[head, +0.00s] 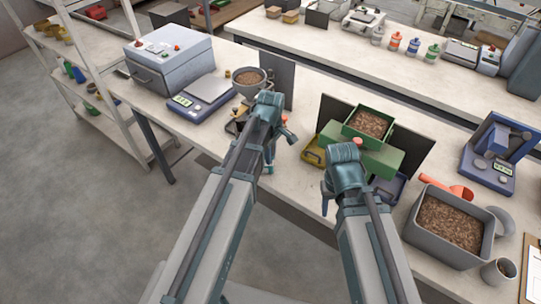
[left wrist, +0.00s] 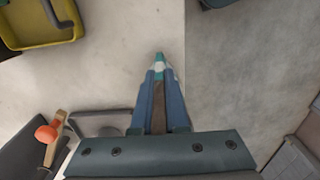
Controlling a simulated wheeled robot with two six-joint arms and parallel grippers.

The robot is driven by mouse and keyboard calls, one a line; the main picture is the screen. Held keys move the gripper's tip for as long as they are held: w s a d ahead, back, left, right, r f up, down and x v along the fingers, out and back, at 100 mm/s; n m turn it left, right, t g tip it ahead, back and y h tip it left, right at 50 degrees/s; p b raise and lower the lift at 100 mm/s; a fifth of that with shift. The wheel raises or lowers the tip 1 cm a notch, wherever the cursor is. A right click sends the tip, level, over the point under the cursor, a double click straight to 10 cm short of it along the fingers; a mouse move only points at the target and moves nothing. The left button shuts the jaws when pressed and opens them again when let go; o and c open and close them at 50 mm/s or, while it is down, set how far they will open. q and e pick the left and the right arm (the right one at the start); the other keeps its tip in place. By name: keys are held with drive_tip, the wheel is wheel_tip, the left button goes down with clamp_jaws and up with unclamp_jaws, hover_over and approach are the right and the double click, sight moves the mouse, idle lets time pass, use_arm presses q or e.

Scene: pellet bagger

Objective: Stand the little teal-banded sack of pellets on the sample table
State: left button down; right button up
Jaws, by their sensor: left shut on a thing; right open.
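My left gripper (left wrist: 159,75) is shut on a narrow thing with a brown body, a whitish part and a teal tip, which looks like the teal-banded sack (left wrist: 158,105). In the left wrist view it lies over the pale tabletop (left wrist: 110,70), close to the table's edge. I cannot tell its height above the top. In the head view my left gripper (head: 268,165) is mostly hidden behind its own wrist, and the sack cannot be made out. My right gripper (head: 326,203) is open at the front edge of the table, in front of the green hopper machine.
A green hopper (head: 370,124) of pellets stands over a yellow tray (head: 313,152). Another scale (head: 200,98) and a pellet pot (head: 248,82) are at left. A second bench (head: 350,60) stands behind.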

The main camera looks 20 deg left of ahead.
idle(0.4)
use_arm(q)
drive_tip(key=shift+f+b, duration=0.45)
drive_tip(key=c, duration=0.8)
unclamp_jaws()
drive_tip(key=shift+c, duration=0.2)
drive_tip(key=shift+r, duration=0.15)
wheel_tip(320, 180, up, 14)
drive_tip(key=p, duration=1.4)
drive_tip(key=shift+f, duration=0.2)
